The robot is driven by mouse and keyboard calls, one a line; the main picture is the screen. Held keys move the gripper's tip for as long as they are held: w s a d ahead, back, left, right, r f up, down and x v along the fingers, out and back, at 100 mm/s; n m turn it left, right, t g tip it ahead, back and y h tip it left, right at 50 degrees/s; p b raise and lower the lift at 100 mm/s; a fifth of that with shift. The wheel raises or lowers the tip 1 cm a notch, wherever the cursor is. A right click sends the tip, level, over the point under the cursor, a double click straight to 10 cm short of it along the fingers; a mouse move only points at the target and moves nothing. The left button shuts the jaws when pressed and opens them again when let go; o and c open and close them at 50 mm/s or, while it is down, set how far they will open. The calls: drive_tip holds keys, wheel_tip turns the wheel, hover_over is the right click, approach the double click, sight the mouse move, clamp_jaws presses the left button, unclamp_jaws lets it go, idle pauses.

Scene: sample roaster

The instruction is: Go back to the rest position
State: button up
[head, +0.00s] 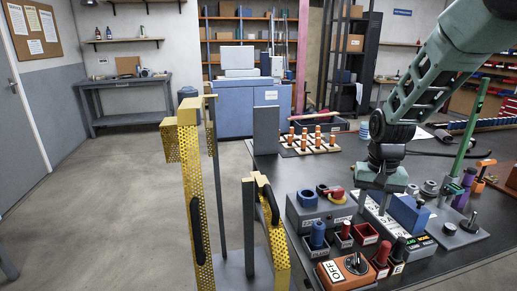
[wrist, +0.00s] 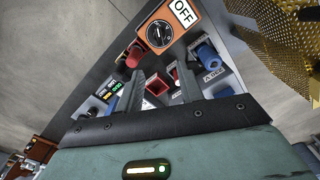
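My gripper (head: 373,204) hangs at the end of my green arm, low over the fixtures on the dark table. It points down beside a blue block (head: 410,213). In the wrist view its two grey fingers (wrist: 157,90) stand apart, with nothing held between them. Beyond the gap a red part in a holder (wrist: 157,84) shows below. In the head view the fingertips are small, and I cannot tell how close they are to the fixtures.
An orange OFF switch box (head: 347,270) sits at the table's near edge, beside red and blue holders. Orange-topped pegs (head: 305,140) stand farther back. Yellow perforated guards (head: 196,190) rise left of the table. The floor (head: 110,200) farther left is clear.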

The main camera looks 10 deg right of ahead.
drive_tip(key=s+a+r+n+p, duration=0.1)
drive_tip(key=s+a+r+n, duration=0.25)
drive_tip(key=a, duration=0.45)
drive_tip(key=s+a+r+n+p, duration=0.2)
drive_tip(key=s+a, duration=0.2)
drive_tip(key=a, duration=0.3)
drive_tip(key=s+a+r+n+p, duration=0.1)
drive_tip(key=s+a+r+n, duration=0.1)
drive_tip(key=s, duration=0.6)
drive_tip(key=s+a+r+n+p, duration=0.1)
drive_tip(key=s+a+r+n, duration=0.1)
drive_tip(key=s+a+n, duration=0.3)
drive_tip(key=s+a, duration=0.2)
drive_tip(key=s, duration=0.2)
drive_tip(key=shift+y, duration=0.3)
drive_tip(key=shift+n, duration=0.25)
